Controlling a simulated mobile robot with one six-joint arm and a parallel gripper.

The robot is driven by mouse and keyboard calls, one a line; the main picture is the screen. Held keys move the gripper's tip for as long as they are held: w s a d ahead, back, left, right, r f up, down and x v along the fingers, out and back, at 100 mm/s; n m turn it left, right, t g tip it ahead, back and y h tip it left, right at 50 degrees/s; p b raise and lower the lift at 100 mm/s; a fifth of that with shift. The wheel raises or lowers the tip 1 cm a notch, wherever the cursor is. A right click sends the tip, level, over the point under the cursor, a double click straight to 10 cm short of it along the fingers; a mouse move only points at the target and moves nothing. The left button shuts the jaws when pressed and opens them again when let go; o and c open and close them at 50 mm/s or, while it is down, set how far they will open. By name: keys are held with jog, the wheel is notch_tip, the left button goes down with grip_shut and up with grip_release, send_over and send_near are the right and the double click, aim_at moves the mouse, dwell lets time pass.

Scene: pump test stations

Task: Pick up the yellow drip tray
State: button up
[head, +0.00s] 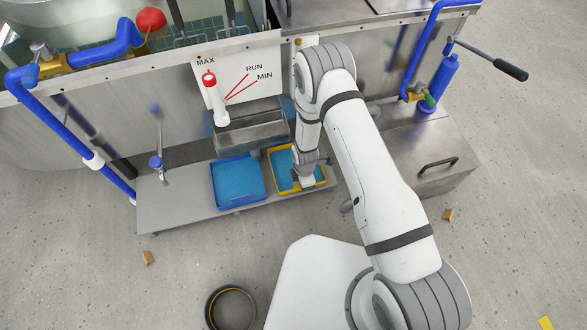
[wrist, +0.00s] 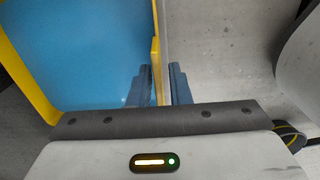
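The yellow drip tray (head: 272,168) has a yellow rim and a blue inside. It sits on the low metal shelf, right of a blue tray (head: 238,181). My gripper (head: 307,181) is at its right side, and my arm hides part of that side. In the wrist view, the tray's yellow rim (wrist: 156,72) stands between the two blue fingers of my gripper (wrist: 160,88). The left finger is on the tray's inner side, close to the rim. The right finger is outside it, with a narrow gap showing. The fingers look open, not shut on the rim.
A metal bin (head: 250,134) stands behind the trays. A metal box with a handle (head: 437,165) stands to the right. A black ring (head: 230,308) and small brown blocks (head: 148,257) lie on the floor.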

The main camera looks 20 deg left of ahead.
grip_shut()
dwell(1.1)
